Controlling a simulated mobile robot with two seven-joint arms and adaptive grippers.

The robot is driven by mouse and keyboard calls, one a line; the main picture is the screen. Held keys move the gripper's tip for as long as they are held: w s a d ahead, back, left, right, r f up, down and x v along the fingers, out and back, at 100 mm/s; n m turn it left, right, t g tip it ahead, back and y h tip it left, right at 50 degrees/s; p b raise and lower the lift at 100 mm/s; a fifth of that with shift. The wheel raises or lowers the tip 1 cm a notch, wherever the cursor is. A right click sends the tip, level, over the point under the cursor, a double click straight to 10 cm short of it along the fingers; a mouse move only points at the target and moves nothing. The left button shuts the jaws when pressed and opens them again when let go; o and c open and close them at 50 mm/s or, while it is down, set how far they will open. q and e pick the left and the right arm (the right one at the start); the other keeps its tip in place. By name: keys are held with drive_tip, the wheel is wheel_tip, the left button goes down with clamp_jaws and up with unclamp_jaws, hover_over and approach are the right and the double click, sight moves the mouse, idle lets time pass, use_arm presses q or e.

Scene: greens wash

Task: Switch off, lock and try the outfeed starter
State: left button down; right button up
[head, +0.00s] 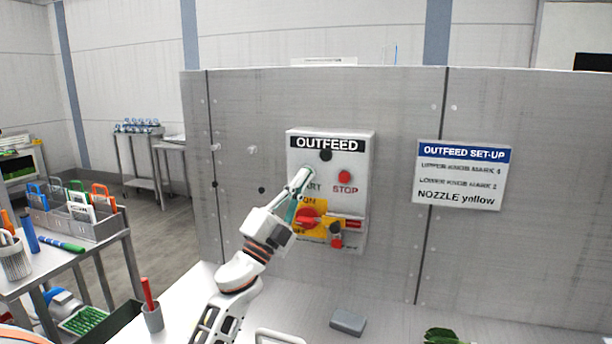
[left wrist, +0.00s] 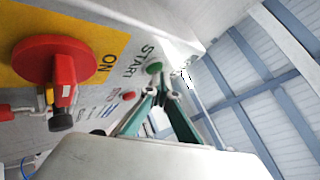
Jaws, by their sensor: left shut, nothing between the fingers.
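The grey OUTFEED starter box (head: 360,150) is fixed to the upright panel. Its red rotary switch (head: 306,217) sits on a yellow plate marked ON, partly behind my gripper; it also shows large in the left wrist view (left wrist: 50,55). The handle looks turned sideways, away from ON. A small red and dark piece, perhaps a padlock (head: 337,240), is at the switch's lower right. My left gripper (head: 304,174) is shut and empty, its green fingertips close to the green START button (left wrist: 154,68); contact is unclear. The red STOP button (head: 344,176) is to the right.
A set-up sign (head: 459,175) hangs on the panel at right. A grey block (head: 348,322) lies on the white bench below. At left, a grey holder (head: 90,228) with several coloured looped items stands on a side table, and a small cup (head: 153,318) holds a red item.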

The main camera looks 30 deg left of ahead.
use_arm(q)
drive_tip(key=shift+w+y, duration=0.15)
drive_tip(key=shift+y, duration=0.15)
idle(0.4)
drive_tip(key=shift+s+d+p, duration=0.2)
drive_tip(key=shift+s+p, duration=0.1)
drive_tip(key=shift+s, duration=0.55)
drive_tip(key=shift+s, duration=0.1)
drive_tip(key=s, duration=0.2)
drive_tip(key=s+d+p, duration=0.1)
drive_tip(key=s, duration=0.1)
drive_tip(key=shift+s, duration=0.3)
drive_tip(key=shift+s, duration=0.1)
idle(0.5)
